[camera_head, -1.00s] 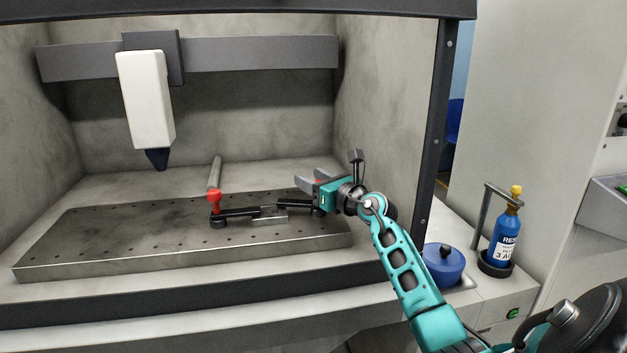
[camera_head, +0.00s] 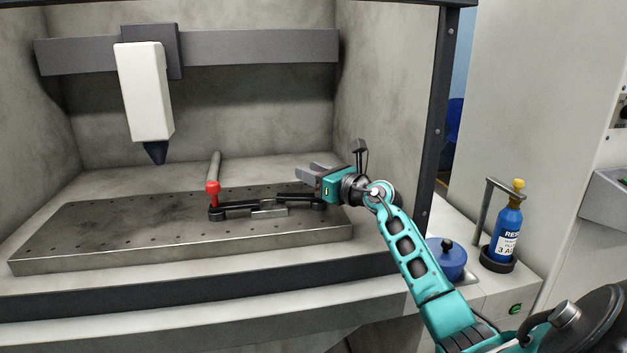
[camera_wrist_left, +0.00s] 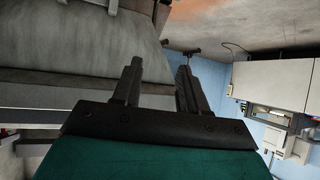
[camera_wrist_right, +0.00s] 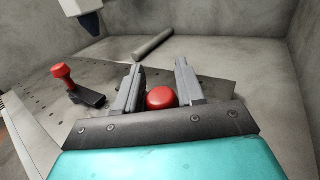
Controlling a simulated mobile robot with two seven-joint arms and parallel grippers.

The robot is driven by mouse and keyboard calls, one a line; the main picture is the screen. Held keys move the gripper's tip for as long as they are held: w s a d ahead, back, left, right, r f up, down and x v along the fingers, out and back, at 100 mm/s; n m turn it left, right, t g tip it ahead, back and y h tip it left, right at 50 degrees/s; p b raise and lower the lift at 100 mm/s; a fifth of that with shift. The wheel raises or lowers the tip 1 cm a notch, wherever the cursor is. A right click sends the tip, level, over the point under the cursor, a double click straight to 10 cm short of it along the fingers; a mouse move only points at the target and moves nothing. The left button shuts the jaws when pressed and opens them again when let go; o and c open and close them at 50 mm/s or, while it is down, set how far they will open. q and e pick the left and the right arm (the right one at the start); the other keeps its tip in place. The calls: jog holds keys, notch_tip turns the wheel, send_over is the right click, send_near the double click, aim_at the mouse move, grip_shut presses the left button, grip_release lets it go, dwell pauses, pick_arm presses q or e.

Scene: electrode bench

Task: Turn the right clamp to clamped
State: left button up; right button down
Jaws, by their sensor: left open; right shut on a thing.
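The right clamp's black arm (camera_head: 294,196) reaches left from its pivot on the perforated plate (camera_head: 130,232). Its tip shows near the back of a small grey block (camera_head: 268,208); contact cannot be told. My right gripper (camera_head: 309,172) is over the right clamp. In the right wrist view its fingers are around the clamp's red knob (camera_wrist_right: 161,97), and it is shut on it. The knob is hidden in the head view. The left clamp, with a red handle (camera_head: 212,188), stands left of the block. My left gripper (camera_wrist_left: 158,75) is open and empty, away from the plate.
A white tool head (camera_head: 145,92) with a dark tip hangs above the plate's left part. A grey rod (camera_head: 215,168) lies behind the left clamp. A blue pot (camera_head: 447,260) and a blue bottle (camera_head: 505,235) stand outside the enclosure's right post. The plate's left half is clear.

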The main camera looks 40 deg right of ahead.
jog(key=y+b, duration=0.1)
jog(key=b, duration=0.1)
jog(key=n+y+b, duration=0.1)
jog(key=shift+f+b, duration=0.25)
jog(key=shift+b, duration=0.1)
jog(key=shift+a+n+y+b, duration=0.1)
jog(key=shift+n+y+b, duration=0.25)
jog(key=shift+n+y, duration=0.05)
jog(key=shift+r, duration=0.1)
jog(key=shift+a+r+g+y, duration=0.1)
jog(key=shift+r+g+y, duration=0.1)
jog(key=shift+g+y, duration=0.1)
pick_arm(q)
jog(key=shift+h, duration=0.3)
jog(key=f, duration=0.1)
jog(key=d+f, duration=0.1)
jog(key=w+f, duration=0.1)
jog(key=f, duration=0.1)
jog(key=shift+d, duration=0.25)
pick_arm(e)
jog(key=c, duration=0.8)
grip_release()
pick_arm(q)
jog(key=shift+s, duration=0.1)
pick_arm(e)
jog(key=shift+o, duration=0.2)
